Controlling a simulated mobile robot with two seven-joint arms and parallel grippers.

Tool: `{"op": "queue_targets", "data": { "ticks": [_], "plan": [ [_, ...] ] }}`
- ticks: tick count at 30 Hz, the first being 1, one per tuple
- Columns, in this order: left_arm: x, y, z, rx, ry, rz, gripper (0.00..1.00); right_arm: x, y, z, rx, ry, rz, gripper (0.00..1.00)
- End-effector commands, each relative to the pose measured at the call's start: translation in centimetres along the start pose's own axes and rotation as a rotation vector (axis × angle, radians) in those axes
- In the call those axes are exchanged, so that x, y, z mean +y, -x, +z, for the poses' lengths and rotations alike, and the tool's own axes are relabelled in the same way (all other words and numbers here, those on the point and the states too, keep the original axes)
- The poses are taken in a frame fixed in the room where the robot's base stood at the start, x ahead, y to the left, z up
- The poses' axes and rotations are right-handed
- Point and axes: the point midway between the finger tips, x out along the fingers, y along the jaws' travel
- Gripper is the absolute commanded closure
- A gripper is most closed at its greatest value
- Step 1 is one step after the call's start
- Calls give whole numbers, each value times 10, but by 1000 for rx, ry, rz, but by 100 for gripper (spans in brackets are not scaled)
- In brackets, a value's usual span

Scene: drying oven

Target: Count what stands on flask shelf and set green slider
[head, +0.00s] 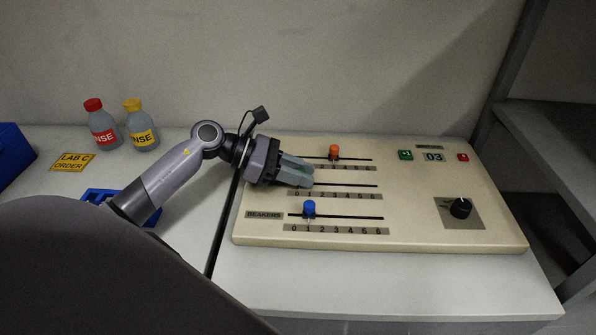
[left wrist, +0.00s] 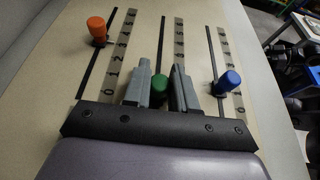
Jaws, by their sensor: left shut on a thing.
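My left gripper (head: 298,172) is over the middle slider track of the beige panel (head: 420,190). It is shut on the green slider (left wrist: 160,86), whose knob shows between the two fingers in the left wrist view. In the head view the fingers mostly hide that knob, near the low end of its scale. The orange slider (head: 334,151) stands on the track behind, partway along. The blue slider (head: 309,208) stands on the front track, labelled BEAKERS, near 1. The flask shelf's contents are not visible. My right gripper is not in view.
Two rinse bottles, red-capped (head: 103,128) and yellow-capped (head: 141,128), stand at the left. A grey rack (head: 550,135) stands at the right.

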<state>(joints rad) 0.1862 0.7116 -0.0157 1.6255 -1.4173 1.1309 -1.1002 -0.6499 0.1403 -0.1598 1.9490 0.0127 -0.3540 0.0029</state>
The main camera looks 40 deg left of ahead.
Motion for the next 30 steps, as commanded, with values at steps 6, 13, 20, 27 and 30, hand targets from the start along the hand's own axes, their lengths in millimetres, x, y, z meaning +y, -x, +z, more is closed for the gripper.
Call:
{"op": "queue_targets", "data": {
  "ticks": [6, 13, 20, 27, 30],
  "plan": [
    [0, -31, 12, -2, -2, -1, 100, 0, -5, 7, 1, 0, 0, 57],
    [0, -43, 18, 0, -1, 1, 100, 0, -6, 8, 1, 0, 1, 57],
    [0, -43, 18, 0, 0, 1, 100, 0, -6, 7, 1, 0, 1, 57],
    [0, -43, 18, 0, 0, 0, 52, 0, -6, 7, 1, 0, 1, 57],
    [0, -42, 18, 0, 0, 0, 52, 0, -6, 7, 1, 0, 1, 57]
  ]
}}
